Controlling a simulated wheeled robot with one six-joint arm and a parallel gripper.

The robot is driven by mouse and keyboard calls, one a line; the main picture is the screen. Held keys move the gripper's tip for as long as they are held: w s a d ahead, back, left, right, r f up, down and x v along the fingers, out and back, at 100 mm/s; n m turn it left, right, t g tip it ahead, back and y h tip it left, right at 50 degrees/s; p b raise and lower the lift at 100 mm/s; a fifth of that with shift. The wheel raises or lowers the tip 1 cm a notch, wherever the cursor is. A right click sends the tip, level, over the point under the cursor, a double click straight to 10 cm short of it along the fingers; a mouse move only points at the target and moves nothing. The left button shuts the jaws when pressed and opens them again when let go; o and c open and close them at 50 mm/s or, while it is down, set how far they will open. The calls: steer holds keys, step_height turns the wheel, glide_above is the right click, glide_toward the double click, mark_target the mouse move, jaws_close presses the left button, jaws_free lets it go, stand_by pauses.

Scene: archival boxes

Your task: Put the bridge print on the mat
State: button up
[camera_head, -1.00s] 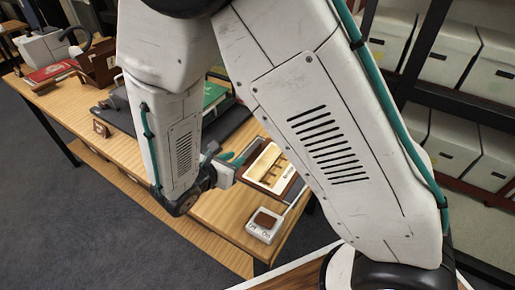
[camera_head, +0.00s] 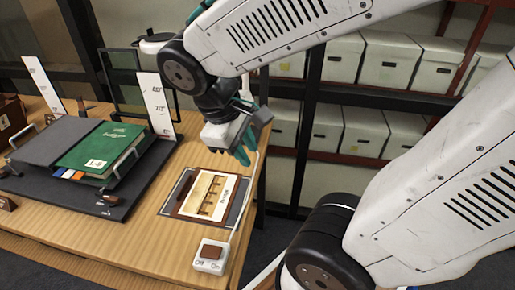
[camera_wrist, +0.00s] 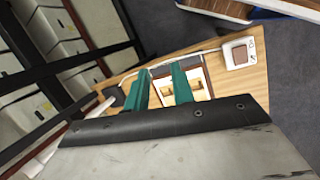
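The bridge print (camera_head: 213,194) is a cream sheet with a brown bridge-like picture. It lies flat on a brown and dark grey rectangular surface at the table's right end. The grey border (camera_head: 176,193) around it may be the mat; I cannot tell for sure. My gripper (camera_head: 243,138) has teal fingers and hangs above the table, behind the print and apart from it. In the wrist view, the fingers of my gripper (camera_wrist: 160,88) are spread and empty, with part of the print (camera_wrist: 171,88) showing beyond and between them.
A white switch box (camera_head: 211,256) with a brown button and a cable sits in front of the print. A green book (camera_head: 100,146) lies on a dark cradle to the left, near upright white rulers (camera_head: 156,104). Shelves with white boxes (camera_head: 390,60) stand behind.

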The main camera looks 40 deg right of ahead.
steer(key=s+a+r+m+t+y, duration=0.1)
steer(key=s+r+m+t+y, duration=0.1)
steer(key=s+r+m+y, duration=0.1)
steer(key=shift+s+a+r+m+y, duration=0.3)
steer(key=shift+s+r+m+y, duration=0.1)
steer(key=shift+s+m, duration=0.6)
steer(key=shift+s, duration=0.1)
